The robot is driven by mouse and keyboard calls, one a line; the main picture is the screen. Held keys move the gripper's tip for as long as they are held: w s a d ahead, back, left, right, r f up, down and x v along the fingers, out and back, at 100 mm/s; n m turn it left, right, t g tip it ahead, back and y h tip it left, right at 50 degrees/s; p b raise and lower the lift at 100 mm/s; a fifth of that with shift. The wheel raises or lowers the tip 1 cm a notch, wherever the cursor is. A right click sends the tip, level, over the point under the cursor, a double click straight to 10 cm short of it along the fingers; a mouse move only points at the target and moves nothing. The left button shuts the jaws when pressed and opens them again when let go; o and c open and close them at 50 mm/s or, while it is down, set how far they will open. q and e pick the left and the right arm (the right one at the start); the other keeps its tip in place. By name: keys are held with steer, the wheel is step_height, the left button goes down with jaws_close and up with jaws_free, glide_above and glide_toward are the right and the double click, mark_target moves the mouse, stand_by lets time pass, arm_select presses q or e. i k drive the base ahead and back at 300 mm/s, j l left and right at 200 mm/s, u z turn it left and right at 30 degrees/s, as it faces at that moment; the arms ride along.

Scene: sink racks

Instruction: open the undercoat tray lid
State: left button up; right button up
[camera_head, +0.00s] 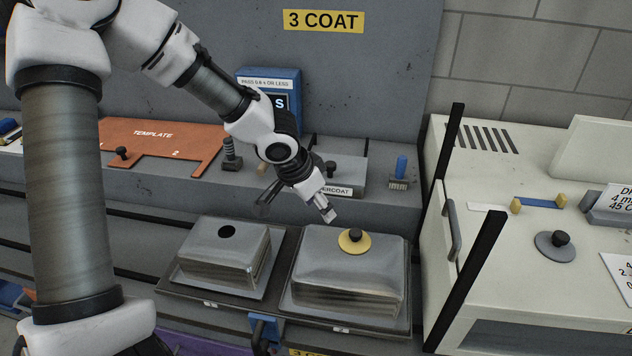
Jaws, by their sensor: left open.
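Two metal boxes with lids stand side by side on a dark stand. The right lid (345,272) is silver and closed, with a yellow disc and black knob (353,239) on top. The left lid (224,254) is smaller and has a dark round spot on top. A partly hidden label ending in "ERCOAT" (338,190) sits on the ledge behind the right lid; which box it names I cannot tell for sure. My left gripper (327,213) is open and empty, above and a little left of the yellow disc, apart from it. My right gripper is not in view.
An orange template plate (150,134) and small knobs lie on the ledge behind. A blue box (275,92) stands behind my wrist. A white cabinet (560,290) with black posts (465,270) bounds the right side.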

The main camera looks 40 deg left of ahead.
mark_target(345, 170)
steer(key=u, duration=1.1)
